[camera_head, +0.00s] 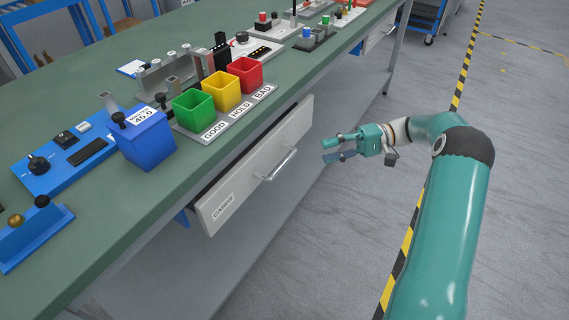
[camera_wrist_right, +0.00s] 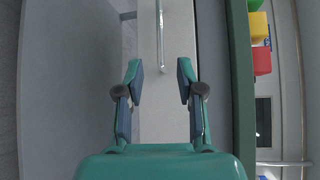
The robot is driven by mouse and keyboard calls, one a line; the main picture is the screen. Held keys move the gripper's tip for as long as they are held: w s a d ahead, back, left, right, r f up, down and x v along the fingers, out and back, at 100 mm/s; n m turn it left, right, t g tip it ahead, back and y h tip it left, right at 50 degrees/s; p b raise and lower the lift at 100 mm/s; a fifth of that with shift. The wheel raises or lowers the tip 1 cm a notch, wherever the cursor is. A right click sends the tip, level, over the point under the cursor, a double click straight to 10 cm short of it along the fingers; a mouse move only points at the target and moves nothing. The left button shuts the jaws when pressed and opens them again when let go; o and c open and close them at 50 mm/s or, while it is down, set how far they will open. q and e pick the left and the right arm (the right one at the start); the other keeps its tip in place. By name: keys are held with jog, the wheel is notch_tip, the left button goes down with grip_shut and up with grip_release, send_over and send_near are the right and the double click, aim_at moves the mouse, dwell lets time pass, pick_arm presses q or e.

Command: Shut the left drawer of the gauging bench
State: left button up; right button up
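The left drawer (camera_head: 258,165) of the green-topped gauging bench (camera_head: 145,195) stands pulled out, with a dark gap behind its light grey front. The front bears a small label and a bar handle (camera_head: 283,166). My right gripper (camera_head: 327,152) is open and empty, out in front of the drawer, to the right of the handle and apart from it in the head view. In the right wrist view the drawer front (camera_wrist_right: 165,115) and handle (camera_wrist_right: 160,35) show ahead between and beyond the spread fingers (camera_wrist_right: 160,72). My left gripper is not in view.
On the bench stand a blue block (camera_head: 147,139), green (camera_head: 194,114), yellow (camera_head: 222,92) and red (camera_head: 246,76) bins, and several gauges. Another drawer (camera_head: 379,33) is farther along. Open floor (camera_head: 360,215) lies right of the bench, with a striped line beyond.

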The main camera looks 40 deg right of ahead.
aim_at(284, 163)
jog(key=b+x, duration=0.2)
jog(key=x, duration=1)
jog(key=shift+w+a, duration=0.1)
jog(key=shift+a, duration=0.15)
grip_shut()
jog(key=shift+f, duration=0.1)
